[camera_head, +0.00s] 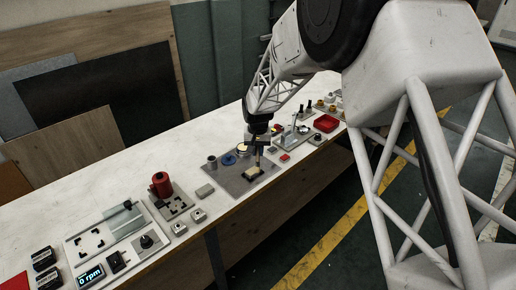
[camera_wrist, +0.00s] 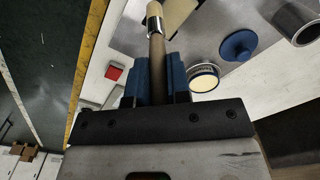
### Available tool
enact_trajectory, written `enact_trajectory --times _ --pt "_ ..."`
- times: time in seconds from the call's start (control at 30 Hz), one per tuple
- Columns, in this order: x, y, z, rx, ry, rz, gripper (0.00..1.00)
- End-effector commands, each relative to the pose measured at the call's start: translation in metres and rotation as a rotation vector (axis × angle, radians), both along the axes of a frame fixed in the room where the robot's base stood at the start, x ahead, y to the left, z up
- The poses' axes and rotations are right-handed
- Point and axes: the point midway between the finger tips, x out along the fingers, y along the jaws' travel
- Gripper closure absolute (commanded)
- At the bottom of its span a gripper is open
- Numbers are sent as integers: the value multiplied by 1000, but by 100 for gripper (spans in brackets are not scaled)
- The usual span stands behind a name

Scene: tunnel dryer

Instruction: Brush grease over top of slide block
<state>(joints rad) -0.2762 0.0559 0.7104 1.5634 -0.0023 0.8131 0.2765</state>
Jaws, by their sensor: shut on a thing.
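My gripper (camera_head: 259,141) is shut on a brush, gripping its wooden handle (camera_wrist: 155,57) between blue fingers (camera_wrist: 154,80). The brush (camera_head: 258,158) points down; its metal ferrule and pale bristles show at the top of the wrist view. The slide block (camera_head: 253,173), with a pale yellowish top, sits on a grey plate (camera_head: 233,184) just below the brush. The block shows partly behind the bristles in the wrist view (camera_wrist: 178,12). I cannot tell whether the bristles touch it. An open tin of cream-coloured grease (camera_wrist: 203,78) stands near the gripper.
A blue lid (camera_wrist: 238,46) and a grey cup (camera_wrist: 296,22) stand beside the tin. A red tray (camera_head: 326,123) and small parts lie to the right. A red cylinder (camera_head: 161,184), small grey blocks and a display (camera_head: 90,276) are to the left. The back bench strip is clear.

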Motion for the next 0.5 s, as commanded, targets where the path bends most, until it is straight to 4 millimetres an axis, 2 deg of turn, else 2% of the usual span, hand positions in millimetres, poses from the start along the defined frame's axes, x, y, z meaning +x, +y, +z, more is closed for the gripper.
enact_trajectory --times 0.5 --pt "-32 34 -14 1 -1 2 100"
